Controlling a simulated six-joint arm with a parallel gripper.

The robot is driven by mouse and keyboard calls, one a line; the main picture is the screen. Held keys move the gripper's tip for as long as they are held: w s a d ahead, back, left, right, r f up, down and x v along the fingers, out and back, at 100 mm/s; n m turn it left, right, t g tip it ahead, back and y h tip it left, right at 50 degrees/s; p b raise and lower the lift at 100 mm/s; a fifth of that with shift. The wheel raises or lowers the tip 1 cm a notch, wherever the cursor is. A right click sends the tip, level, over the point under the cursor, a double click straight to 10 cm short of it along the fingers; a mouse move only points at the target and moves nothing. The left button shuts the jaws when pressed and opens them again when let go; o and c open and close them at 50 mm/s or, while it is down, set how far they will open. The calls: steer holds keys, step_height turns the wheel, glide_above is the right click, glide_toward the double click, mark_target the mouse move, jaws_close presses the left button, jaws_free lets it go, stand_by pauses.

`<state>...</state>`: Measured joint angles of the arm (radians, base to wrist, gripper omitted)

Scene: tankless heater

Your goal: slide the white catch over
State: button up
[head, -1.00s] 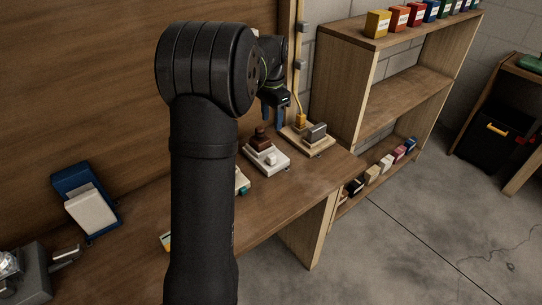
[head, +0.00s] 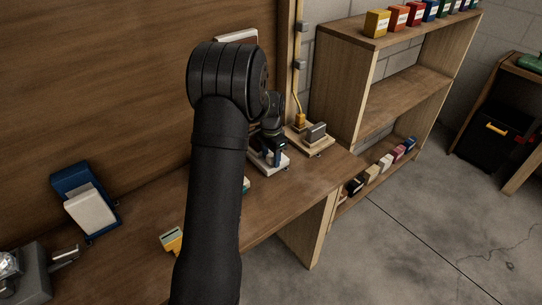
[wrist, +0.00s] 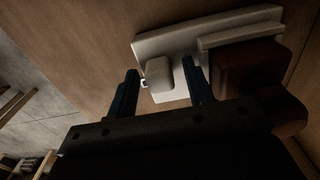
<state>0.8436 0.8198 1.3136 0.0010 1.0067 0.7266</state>
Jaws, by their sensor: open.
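The white catch (wrist: 159,73) is a small white block on a white base plate (wrist: 185,40) in the wrist view. My gripper (wrist: 162,82) is open, with one dark blue finger on each side of the catch. The right finger is close to the catch; whether either finger touches it I cannot tell. A dark red-brown block (wrist: 246,66) with a knob sits on the same base, right of the fingers. In the head view my gripper (head: 277,157) is over the white base (head: 266,166), and hides the catch and most of the brown block.
A blue and white device (head: 88,205) and a yellow item (head: 172,240) are on the bench at left. The bench's front right is clear.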

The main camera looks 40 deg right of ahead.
jaws_close()
steer(key=shift+d, duration=1.75)
jaws_free()
step_height(320, 180, up, 18)
steer(key=shift+f, duration=0.25)
steer(key=shift+f, duration=0.1)
